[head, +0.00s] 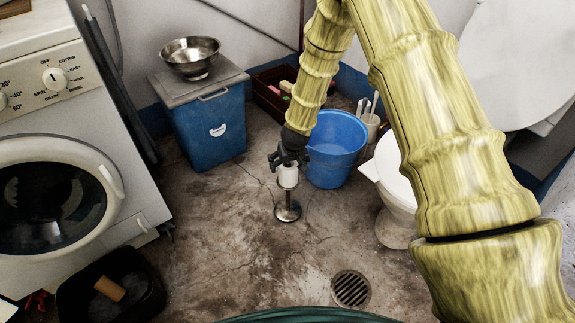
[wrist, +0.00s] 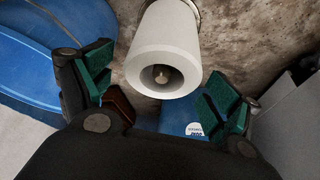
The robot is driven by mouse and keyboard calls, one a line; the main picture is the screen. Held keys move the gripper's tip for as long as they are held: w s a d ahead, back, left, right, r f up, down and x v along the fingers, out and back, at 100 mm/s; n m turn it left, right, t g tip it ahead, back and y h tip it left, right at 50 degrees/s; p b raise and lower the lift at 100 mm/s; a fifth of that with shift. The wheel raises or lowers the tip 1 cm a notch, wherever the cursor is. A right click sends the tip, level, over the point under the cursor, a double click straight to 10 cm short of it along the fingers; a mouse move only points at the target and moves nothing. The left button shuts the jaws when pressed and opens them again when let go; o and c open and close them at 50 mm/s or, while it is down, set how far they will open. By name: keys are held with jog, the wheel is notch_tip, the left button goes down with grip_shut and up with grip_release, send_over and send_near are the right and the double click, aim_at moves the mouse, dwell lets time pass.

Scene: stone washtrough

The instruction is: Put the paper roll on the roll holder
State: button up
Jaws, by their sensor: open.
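The white paper roll (head: 288,176) sits upright around the post of the roll holder (head: 288,211), a metal stand with a round base on the floor. In the wrist view the roll (wrist: 160,47) shows its end and core hole, with the tip of the holder's post (wrist: 162,74) inside the hole. My gripper (head: 287,160) is at the top of the roll in the head view. In the wrist view its green-padded fingers (wrist: 160,90) are spread apart, with nothing between the pads and the roll just beyond them.
A blue bucket (head: 335,150) stands close on the right, with a white toilet (head: 395,172) beyond it. A blue bin (head: 207,128) with a steel bowl (head: 190,57) is at back left. A black tub (head: 112,290) and washing machine (head: 60,150) are left. Floor around the drain (head: 351,289) is clear.

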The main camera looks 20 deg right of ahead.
jog(key=v, duration=0.9)
jog(key=shift+s+r, duration=0.1)
jog(key=shift+r, duration=0.2)
dwell(0.3)
jog(key=s+d+f+g, duration=0.1)
jog(key=s+f, duration=0.7)
jog(key=s, duration=0.3)
jog(key=s+d+f+g, duration=0.1)
jog(key=s+f+g, duration=0.1)
jog(key=s+f, duration=0.8)
jog(key=s+a+f+g, duration=0.1)
jog(key=s, duration=1.1)
jog(key=s+a+f+g, duration=0.1)
jog(key=s+f, duration=0.1)
jog(key=s, duration=1)
notch_tip(320, 180, up, 38)
jog(key=p, duration=3.7)
jog(key=shift+p, duration=0.4)
jog(key=shift+d, duration=0.15)
